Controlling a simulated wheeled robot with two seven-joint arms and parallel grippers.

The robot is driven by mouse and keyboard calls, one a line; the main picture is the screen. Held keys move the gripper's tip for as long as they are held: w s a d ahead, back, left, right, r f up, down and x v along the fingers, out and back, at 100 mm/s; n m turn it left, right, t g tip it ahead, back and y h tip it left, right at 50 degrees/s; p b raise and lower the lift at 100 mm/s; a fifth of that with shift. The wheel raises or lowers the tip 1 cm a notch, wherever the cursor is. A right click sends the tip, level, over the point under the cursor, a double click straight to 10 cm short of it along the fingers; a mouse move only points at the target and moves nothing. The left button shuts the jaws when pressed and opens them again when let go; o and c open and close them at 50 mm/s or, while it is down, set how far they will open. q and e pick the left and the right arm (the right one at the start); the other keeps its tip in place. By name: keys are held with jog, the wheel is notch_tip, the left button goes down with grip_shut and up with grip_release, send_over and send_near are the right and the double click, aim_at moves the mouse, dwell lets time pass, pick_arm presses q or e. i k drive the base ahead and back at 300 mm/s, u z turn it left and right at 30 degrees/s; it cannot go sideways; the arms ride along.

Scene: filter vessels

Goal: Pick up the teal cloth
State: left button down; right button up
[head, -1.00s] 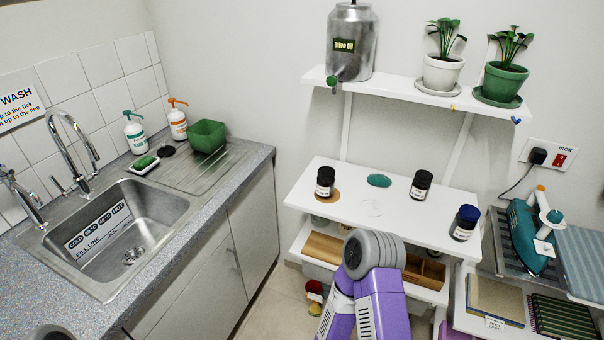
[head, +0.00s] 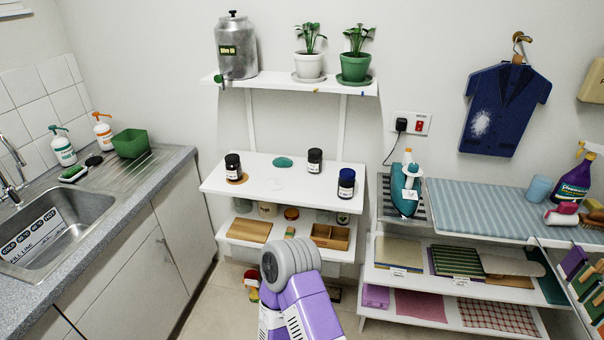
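A dark teal-green piece that looks like cloth (head: 548,278) lies at the right end of the upper shelf under the ironing board, partly hidden by the rack in front. One of my purple arms shows at the bottom centre, with a grey ribbed joint. Neither of my grippers is in view.
A teal iron (head: 404,190) stands left of the blue striped ironing board (head: 480,208). Folded cloths (head: 398,252) and a checked cloth (head: 503,315) lie on the shelves below. The sink counter (head: 180,160) is at left. Some floor shows between counter and shelves.

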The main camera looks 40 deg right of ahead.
aim_at(281, 161)
jog(key=z, duration=1.2)
jog(key=i, duration=0.15)
jog(key=u, duration=0.4)
